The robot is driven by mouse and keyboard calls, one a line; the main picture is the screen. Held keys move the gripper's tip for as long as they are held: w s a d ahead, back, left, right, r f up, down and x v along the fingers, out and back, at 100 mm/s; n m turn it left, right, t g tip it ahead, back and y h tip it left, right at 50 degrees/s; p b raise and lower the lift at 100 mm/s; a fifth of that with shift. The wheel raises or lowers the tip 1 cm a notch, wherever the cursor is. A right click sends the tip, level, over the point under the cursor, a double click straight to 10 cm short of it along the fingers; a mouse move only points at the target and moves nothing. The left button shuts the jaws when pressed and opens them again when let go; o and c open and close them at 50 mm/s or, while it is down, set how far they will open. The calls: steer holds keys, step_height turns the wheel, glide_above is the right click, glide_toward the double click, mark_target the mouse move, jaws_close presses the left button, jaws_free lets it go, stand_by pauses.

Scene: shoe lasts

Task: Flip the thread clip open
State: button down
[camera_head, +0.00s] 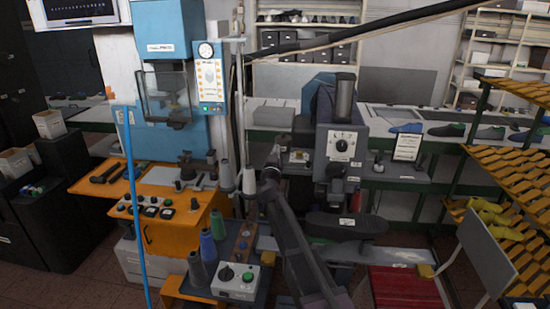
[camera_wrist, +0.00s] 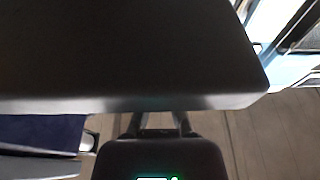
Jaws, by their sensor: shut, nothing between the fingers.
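I cannot pick out the thread clip in either view; it is too small or hidden. In the head view my dark arm rises from the bottom centre, and my gripper (camera_head: 273,158) is small and dark at its far end. It appears beside the grey thread cones (camera_head: 249,179), in front of the grey machine with a dial (camera_head: 341,145). In the wrist view my gripper (camera_wrist: 160,123) shows at the bottom centre; it is shut and empty. A large dark slab (camera_wrist: 130,55) fills the upper part of that view and hides the fingertips.
Blue and green thread cones (camera_head: 212,235) stand near a control box with buttons (camera_head: 236,281). An orange bench (camera_head: 165,215) with a blue press (camera_head: 170,65) is at the left.

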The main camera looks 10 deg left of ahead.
mark_target(278, 141)
steer(key=shift+x, duration=1.3)
steer(key=shift+r+p+x, duration=0.2)
steer(key=shift+p+x, duration=0.5)
steer(key=shift+x, duration=0.65)
steer(key=shift+w+a+r, duration=0.1)
steer(key=shift+a, duration=0.1)
steer(key=shift+s, duration=0.65)
steer(key=s, duration=1.5)
steer(key=shift+a+y, duration=0.15)
steer(key=shift+y, duration=0.25)
